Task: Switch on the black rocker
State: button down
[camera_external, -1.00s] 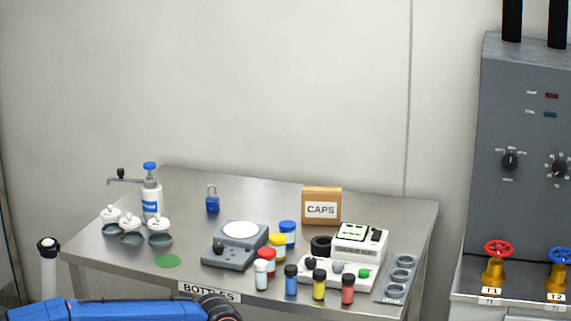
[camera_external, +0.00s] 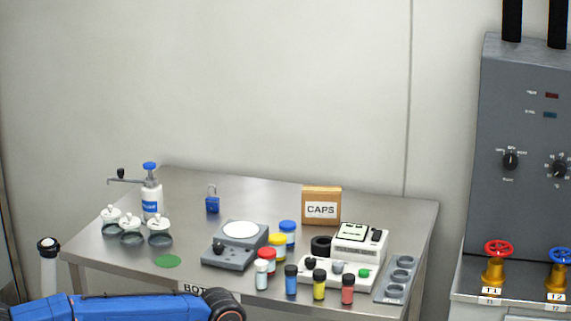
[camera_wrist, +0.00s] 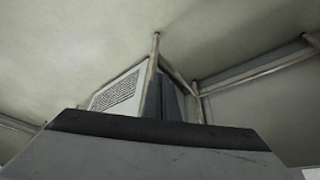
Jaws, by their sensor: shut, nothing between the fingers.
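The white instrument (camera_external: 358,245) with a display on its top stands at the right of the steel table in the external view. A small dark patch (camera_external: 377,235) sits at the right of its top; it is too small to tell whether it is the black rocker. No rocker shows in the wrist view. The blue link of my arm crosses the lower left of the external view, in front of the table.
Several capped bottles (camera_external: 291,280) and a white strip (camera_external: 316,276) with knobs stand in front of the instrument. A grey holder (camera_external: 397,282) lies right of it. A CAPS box (camera_external: 321,205) stands behind. A grey scale-like device (camera_external: 236,246) stands left. The table's back middle is clear.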

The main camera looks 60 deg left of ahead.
jog(key=w+a+r+m, duration=0.1)
jog(key=w+r, duration=0.6)
jog(key=r, duration=0.1)
jog(key=w+a+r+m, duration=0.1)
jog(key=w+a+r, duration=0.1)
jog(key=w+r, duration=0.5)
jog(key=w+a+r+m+g, duration=0.1)
jog(key=w+a+r+m, duration=0.1)
jog(key=w+r, duration=0.4)
jog(key=shift+w+a+r+y, duration=0.1)
jog(key=shift+w+r, duration=0.05)
jog(key=shift+r, duration=0.6)
jog(key=shift+w+a+r+y, duration=0.1)
jog(key=shift+r, duration=0.7)
jog(key=shift+w+a+r+y, duration=0.1)
jog(key=shift+w+r, duration=0.05)
jog(key=shift+r, duration=0.6)
notch_tip(320, 180, up, 13)
jog(key=m+g, duration=0.3)
jog(key=m, duration=0.2)
send_over(381, 231)
jog(key=s+d, duration=0.2)
jog(key=shift+w+a+r+y, duration=0.2)
jog(key=shift+w+y, duration=0.05)
jog(key=shift+y, duration=0.05)
jog(key=shift+f, duration=0.1)
